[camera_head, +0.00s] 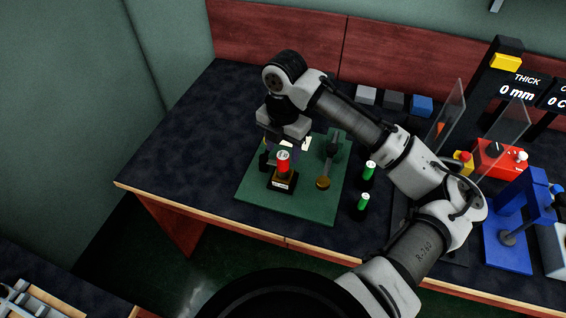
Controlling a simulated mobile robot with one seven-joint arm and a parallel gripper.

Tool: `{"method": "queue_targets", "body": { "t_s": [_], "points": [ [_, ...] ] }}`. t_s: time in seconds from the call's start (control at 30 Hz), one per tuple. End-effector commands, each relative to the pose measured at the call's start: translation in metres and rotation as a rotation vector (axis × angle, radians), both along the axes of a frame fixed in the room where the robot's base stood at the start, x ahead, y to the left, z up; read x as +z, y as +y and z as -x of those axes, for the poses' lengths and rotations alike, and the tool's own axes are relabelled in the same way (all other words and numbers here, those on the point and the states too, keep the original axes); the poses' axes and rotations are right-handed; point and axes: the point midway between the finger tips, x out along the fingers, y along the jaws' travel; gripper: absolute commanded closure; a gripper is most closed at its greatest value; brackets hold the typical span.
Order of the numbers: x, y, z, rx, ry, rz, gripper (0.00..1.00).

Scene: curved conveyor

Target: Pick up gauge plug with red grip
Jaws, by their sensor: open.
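The gauge plug with red grip (283,162) stands upright on the green mat (255,198). Its top is white with small marks, and its lower part sits at a dark block with a white label (284,186). My gripper (278,157) points down just behind the plug in this view, with its jaws open. One dark finger shows left of the red grip; the other is mostly hidden. I cannot tell whether the fingers are around the plug or only behind it. No grip on the plug is visible.
Two green-gripped plugs (369,171) (362,202) stand right of the mat. A dark instrument with a brass-coloured disc (323,183) is on the mat. Grey and blue blocks (421,106) stand at the back. Clear panels (449,117) and a blue press (518,208) are right. The table's left is clear.

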Motion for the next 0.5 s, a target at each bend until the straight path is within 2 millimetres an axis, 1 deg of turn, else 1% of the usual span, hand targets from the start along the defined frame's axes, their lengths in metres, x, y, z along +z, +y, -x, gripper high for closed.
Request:
{"method": "queue_targets", "body": {
  "t_s": [0.07, 0.3, 0.4, 0.5],
  "points": [
    [-0.006, -0.001, 0.000, -0.002, 0.001, 0.000, 0.46],
    [-0.040, -0.001, -0.002, -0.003, 0.002, 0.000, 0.46],
    [-0.048, -0.001, -0.002, -0.002, 0.001, -0.001, 0.46],
    [-0.051, -0.001, -0.002, -0.002, 0.000, 0.000, 0.46]
  ]
}}
